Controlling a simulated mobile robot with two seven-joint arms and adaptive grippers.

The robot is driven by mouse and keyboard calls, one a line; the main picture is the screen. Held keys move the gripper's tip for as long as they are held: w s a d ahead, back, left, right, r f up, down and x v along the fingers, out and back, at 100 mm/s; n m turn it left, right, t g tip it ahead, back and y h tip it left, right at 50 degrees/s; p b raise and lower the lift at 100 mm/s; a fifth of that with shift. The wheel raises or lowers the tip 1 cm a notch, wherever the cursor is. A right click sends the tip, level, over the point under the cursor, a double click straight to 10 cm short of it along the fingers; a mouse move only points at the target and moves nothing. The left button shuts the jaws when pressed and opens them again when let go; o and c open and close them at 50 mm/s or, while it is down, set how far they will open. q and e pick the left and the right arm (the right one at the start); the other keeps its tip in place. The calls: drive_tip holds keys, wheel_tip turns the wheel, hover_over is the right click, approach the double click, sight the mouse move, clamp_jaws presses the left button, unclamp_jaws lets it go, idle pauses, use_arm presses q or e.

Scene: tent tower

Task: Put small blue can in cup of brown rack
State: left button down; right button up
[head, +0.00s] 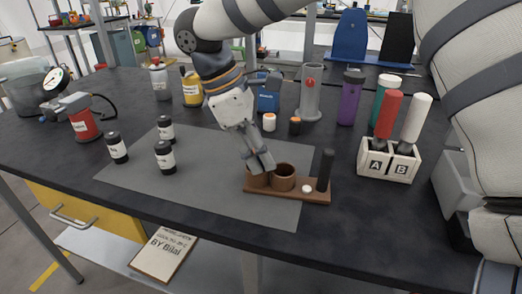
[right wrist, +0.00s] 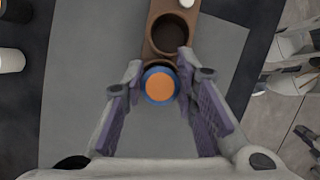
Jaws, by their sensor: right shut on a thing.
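The brown rack (head: 288,196) lies on the grey mat (head: 215,180), with two cups, a small white knob and a dark post. My right gripper (head: 262,163) points down at its left cup (head: 256,180). In the right wrist view, my right gripper (right wrist: 158,82) is shut on the small blue can (right wrist: 147,85), which has an orange top. The can is over or in the near cup (right wrist: 160,62) of the rack (right wrist: 156,45); its depth cannot be told. The other cup (right wrist: 172,36) is empty. The can is hidden in the head view. My left gripper is not in view.
Several black bottles (head: 165,157) stand on the left of the mat. A white A/B holder (head: 388,160) with red and white handles is right of the rack. The mat's front is clear.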

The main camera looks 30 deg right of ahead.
drive_tip(key=o, duration=1)
wheel_tip(320, 180, down, 2)
drive_tip(key=shift+s+a+f+g, duration=0.1)
drive_tip(key=shift+s+g, duration=0.05)
drive_tip(key=shift+g, duration=0.15)
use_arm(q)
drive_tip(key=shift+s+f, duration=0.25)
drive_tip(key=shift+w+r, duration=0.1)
use_arm(e)
drive_tip(key=shift+w+r, duration=0.2)
drive_tip(key=shift+r, duration=0.15)
drive_tip(key=shift+r, duration=0.1)
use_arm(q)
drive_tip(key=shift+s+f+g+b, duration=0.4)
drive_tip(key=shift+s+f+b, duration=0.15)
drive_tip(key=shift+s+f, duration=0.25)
use_arm(e)
drive_tip(key=v, duration=1.3)
drive_tip(key=shift+s+d+r, duration=0.2)
drive_tip(key=shift+s+d, duration=0.05)
